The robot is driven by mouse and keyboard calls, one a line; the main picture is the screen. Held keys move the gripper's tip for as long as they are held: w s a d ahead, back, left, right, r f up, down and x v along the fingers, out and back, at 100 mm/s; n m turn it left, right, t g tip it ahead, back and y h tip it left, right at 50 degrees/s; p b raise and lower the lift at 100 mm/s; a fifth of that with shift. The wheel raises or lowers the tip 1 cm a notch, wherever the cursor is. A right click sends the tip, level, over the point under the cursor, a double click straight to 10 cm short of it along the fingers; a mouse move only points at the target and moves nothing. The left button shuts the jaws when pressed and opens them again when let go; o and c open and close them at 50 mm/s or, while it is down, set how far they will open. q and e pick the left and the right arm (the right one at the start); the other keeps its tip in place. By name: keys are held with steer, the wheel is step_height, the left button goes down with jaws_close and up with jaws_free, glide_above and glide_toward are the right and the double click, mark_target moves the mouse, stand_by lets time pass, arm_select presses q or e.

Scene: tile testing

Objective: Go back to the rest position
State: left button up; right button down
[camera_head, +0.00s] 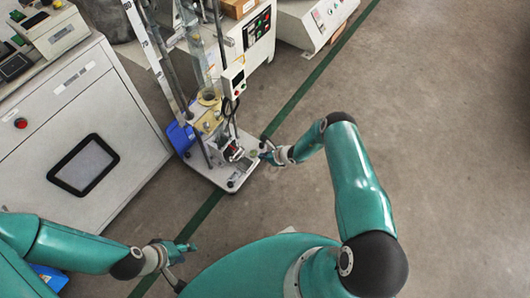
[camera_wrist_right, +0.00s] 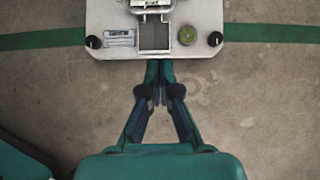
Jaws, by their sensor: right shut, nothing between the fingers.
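My right arm reaches forward from the right in the head view, and its gripper (camera_head: 266,153) is at the near right edge of the test machine's base. In the right wrist view the right gripper (camera_wrist_right: 160,95) is shut and empty, its fingertips just short of the light grey base plate (camera_wrist_right: 120,50). Whether it touches the plate I cannot tell. My left arm comes in low from the left. Its gripper (camera_head: 184,258) is above the floor near the green line, with nothing visible in it; its finger opening is unclear.
The test machine (camera_head: 210,125) stands on a plate with black knobs. A white cabinet (camera_head: 75,130) with a dark screen is at the left. More machines (camera_head: 318,18) stand at the back. A green floor line (camera_head: 300,92) runs diagonally. The floor (camera_head: 455,150) at the right is clear.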

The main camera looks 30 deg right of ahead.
steer(key=w+a+r+n, duration=0.2)
steer(key=w+a+r, duration=0.15)
steer(key=r, duration=0.35)
steer(key=s+a+r+n+g+y, duration=0.2)
steer(key=s+a+r+n, duration=0.1)
steer(key=a+r+n, duration=0.3)
steer(key=s+a+r+n+g+h, duration=0.1)
steer(key=s+a+r+n+g, duration=0.15)
steer(key=s+n, duration=0.55)
steer(key=s+a+r+n+g, duration=0.1)
steer(key=s+r+n, duration=0.2)
steer(key=s+n, duration=0.5)
steer(key=s+a+r+n+g+h, duration=0.1)
steer(key=s+a+r+n+g, duration=0.2)
steer(key=s, duration=0.8)
step_height(320, 180, up, 20)
steer(key=w+n+t+p, duration=0.1)
steer(key=t+p, duration=0.1)
steer(key=p, duration=1.8)
steer(key=shift+w+d+n, duration=0.25)
steer(key=shift+n, duration=0.15)
